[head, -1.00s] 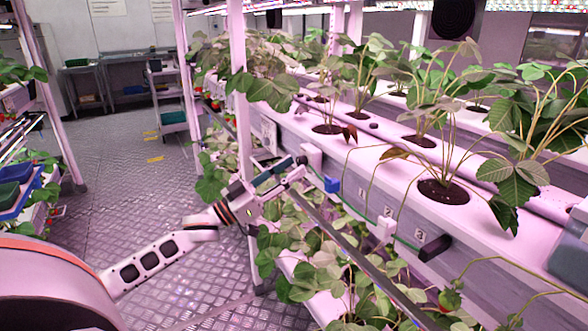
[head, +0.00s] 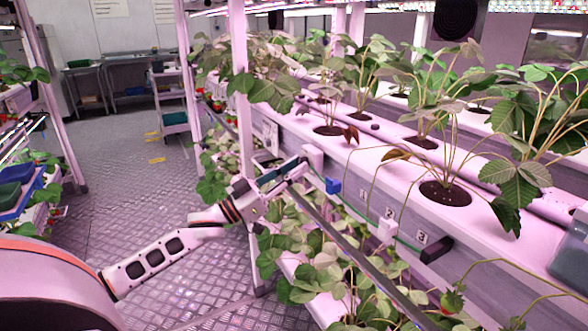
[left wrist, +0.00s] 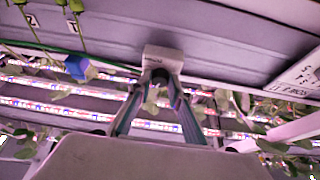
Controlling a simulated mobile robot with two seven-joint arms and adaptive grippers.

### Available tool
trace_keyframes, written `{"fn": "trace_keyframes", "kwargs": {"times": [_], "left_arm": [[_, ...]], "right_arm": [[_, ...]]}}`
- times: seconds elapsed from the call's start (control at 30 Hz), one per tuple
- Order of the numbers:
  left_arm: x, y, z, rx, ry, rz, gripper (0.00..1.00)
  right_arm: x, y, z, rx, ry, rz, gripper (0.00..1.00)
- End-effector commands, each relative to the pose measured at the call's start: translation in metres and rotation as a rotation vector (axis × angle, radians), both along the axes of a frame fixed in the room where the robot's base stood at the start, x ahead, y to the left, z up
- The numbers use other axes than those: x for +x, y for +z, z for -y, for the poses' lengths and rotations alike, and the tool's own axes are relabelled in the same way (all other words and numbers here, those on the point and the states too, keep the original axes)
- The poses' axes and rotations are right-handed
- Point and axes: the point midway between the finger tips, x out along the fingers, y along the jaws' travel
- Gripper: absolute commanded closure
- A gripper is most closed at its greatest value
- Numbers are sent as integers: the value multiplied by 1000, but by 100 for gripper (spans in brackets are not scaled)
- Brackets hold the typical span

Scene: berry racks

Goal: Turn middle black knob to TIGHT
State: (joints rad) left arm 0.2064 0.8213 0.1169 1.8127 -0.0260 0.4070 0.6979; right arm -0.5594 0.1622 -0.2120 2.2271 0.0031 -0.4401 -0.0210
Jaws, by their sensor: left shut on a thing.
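My left gripper (head: 300,168) reaches from the left to the side of the white planting gutter (head: 350,180). Its fingertips are at a small white box (head: 314,155) fixed there. In the left wrist view the two fingers (left wrist: 160,82) close together just below this white box (left wrist: 163,58). They are shut on a small dark part at the box, which looks like the black knob and is mostly hidden by the fingers. No TIGHT mark can be read. Another black knob-like piece (head: 437,249) sticks out beside label 3, apart from the gripper. My right gripper is not in view.
Strawberry leaves (head: 310,245) hang below. A metal rail (head: 350,250) runs under my gripper. The floor aisle (head: 120,220) at left is clear.

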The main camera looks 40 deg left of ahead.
Motion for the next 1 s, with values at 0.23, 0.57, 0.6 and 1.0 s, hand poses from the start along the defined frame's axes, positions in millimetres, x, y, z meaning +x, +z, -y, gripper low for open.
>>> {"fn": "trace_keyframes", "kwargs": {"times": [0.23, 0.57, 0.6, 1.0], "left_arm": [[1, -1, -1, 122, -1, 41, 100], [2, 0, -5, 401, -1, 143, 100], [2, 1, -5, 438, -1, 157, 100], [3, 4, -8, 795, -2, 287, 100]], "right_arm": [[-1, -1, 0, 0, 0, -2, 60], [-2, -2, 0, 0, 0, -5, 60], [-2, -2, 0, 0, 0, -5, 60], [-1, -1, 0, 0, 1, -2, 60]]}}
